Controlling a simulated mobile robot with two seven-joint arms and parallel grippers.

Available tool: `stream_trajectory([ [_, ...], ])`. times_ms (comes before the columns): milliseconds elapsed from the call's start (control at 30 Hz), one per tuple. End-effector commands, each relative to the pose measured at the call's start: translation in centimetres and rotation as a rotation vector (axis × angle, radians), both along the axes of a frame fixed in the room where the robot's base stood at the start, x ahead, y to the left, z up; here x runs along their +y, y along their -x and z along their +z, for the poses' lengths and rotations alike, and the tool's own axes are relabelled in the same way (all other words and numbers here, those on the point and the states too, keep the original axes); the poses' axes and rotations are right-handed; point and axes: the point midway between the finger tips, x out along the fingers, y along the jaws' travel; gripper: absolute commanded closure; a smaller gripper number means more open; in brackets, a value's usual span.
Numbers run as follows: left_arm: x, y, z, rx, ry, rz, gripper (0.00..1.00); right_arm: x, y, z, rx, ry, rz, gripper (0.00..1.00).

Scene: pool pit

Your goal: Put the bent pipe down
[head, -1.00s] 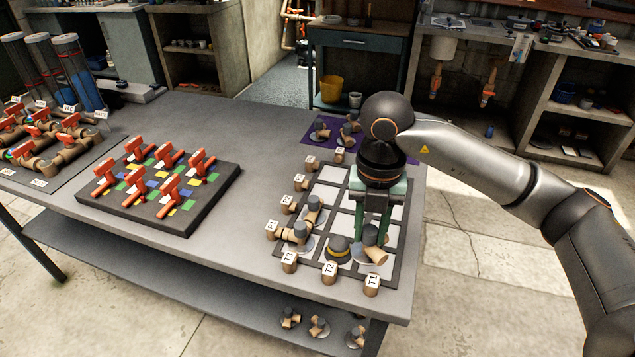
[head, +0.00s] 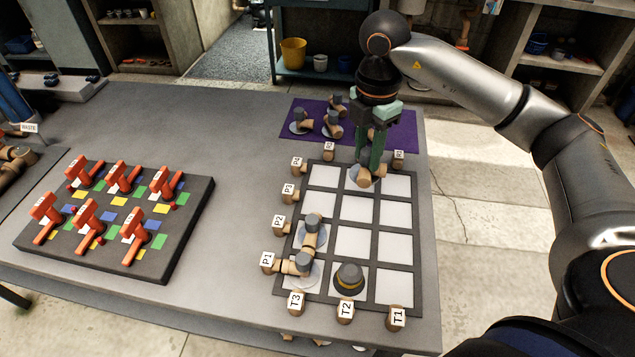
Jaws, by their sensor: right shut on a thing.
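My right gripper (head: 368,170) points down at the far row of the white-celled grid board (head: 382,232), shut on a bent pipe (head: 364,178). The pipe is tan and grey with a pale round base, largely hidden by the fingers. It is at the far middle cell; I cannot tell whether it touches the board. Two other bent pipes stand on the board's left column: one (head: 311,232) in the second row from the front, one (head: 302,264) in the front row. My left gripper is not in view.
Labelled stubs such as T1 (head: 397,318) line the board's edges. More pipe pieces stand on a purple mat (head: 395,125) behind. A block with red-handled valves (head: 110,215) lies left.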

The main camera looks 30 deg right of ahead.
Motion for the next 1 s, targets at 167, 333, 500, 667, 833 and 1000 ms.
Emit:
stream_trajectory([
  [167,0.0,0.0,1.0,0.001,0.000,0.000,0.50,3.7,-2.6,-2.0,0.001,-0.002,0.002,1.00],
  [333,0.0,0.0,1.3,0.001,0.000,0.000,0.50,5.6,-4.0,-5.1,0.001,-0.001,0.001,1.00],
  [500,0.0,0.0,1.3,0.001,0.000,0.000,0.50,6.4,-4.7,-6.5,-0.001,0.000,0.000,1.00],
  [667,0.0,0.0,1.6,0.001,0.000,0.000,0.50,7.3,-5.3,-7.9,0.000,0.000,0.000,1.00],
  [833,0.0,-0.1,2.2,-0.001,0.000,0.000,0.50,7.1,-5.2,-10.2,0.001,0.001,0.000,1.00],
  [1000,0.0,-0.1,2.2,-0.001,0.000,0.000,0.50,7.1,-5.3,-10.7,-0.003,0.000,0.001,1.00],
])
